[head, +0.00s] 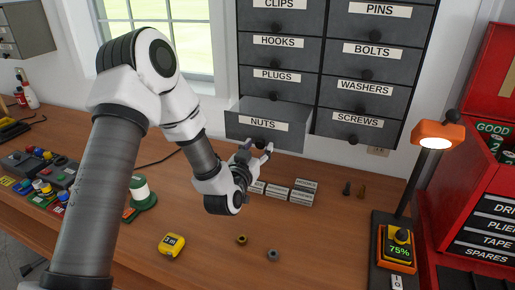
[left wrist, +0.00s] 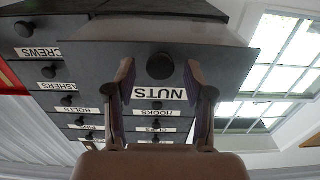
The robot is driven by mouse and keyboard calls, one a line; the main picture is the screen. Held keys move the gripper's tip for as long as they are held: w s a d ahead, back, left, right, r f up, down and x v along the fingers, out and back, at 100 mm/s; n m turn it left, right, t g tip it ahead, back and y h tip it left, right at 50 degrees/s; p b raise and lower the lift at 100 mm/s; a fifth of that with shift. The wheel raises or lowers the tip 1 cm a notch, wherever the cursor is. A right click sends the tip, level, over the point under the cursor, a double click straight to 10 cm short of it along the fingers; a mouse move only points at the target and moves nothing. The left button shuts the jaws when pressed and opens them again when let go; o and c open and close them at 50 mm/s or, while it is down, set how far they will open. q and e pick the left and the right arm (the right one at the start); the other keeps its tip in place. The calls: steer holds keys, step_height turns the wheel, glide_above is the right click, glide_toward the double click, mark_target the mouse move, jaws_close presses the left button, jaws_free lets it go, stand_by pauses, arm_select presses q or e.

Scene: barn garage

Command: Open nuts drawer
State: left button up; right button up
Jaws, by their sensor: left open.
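The grey NUTS drawer (head: 235,128) is the lowest in the left column of the wall cabinet. It stands pulled out, with part of its inside showing from above. My left gripper (head: 260,148) is just in front of and below its label, with the fingers spread. In the left wrist view, which is upside down, the NUTS drawer front (left wrist: 225,65) is close. Its round dark knob (left wrist: 160,66) shows between the two open fingertips of my left gripper (left wrist: 160,80), with gaps on both sides. My right gripper is not in view.
The SCREWS drawer (head: 325,127) beside it is shut. Small labelled boxes (head: 301,197) lie on the wooden bench below. A yellow tape measure (head: 172,244), two nuts, bolts, a lamp (head: 438,134) and a red toolbox (head: 495,190) are around. The bench's front middle is mostly clear.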

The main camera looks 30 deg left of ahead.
arm_select(q)
steer(key=shift+s+d, duration=0.1)
steer(key=shift+s, duration=0.3)
steer(key=v, duration=0.6)
steer(key=shift+s, duration=0.35)
steer(key=shift+r, duration=0.2)
